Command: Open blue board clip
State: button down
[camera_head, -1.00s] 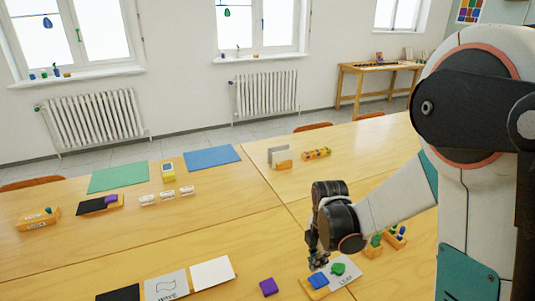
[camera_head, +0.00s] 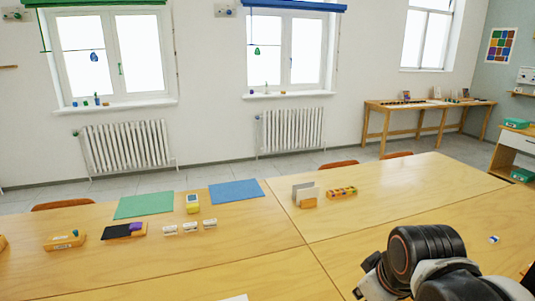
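My gripper (camera_head: 368,283) is at the lower right, over the near part of the wooden table (camera_head: 200,277). It is partly cut off by the bottom edge and partly covered by my dark arm joint, so its fingers do not show clearly. I cannot tell if it is open or shut, or holds anything. No blue board clip can be made out in the present view; the near table area by my gripper lies below the frame or behind my arm.
Green (camera_head: 144,205) and blue (camera_head: 236,191) mats lie at the far table edge. A small white-and-blue item (camera_head: 494,239) lies right. The table's middle is clear.

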jog(key=s+m, duration=0.1)
jog(key=m, duration=0.1)
jog(key=s+r+m+t, duration=0.1)
jog(key=s+m, duration=0.1)
jog(key=s+r+m+t, duration=0.1)
jog(key=shift+s+r+m, duration=0.1)
jog(key=shift+s+m, duration=0.3)
jog(key=shift+w+r, duration=0.1)
jog(key=shift+w, duration=0.05)
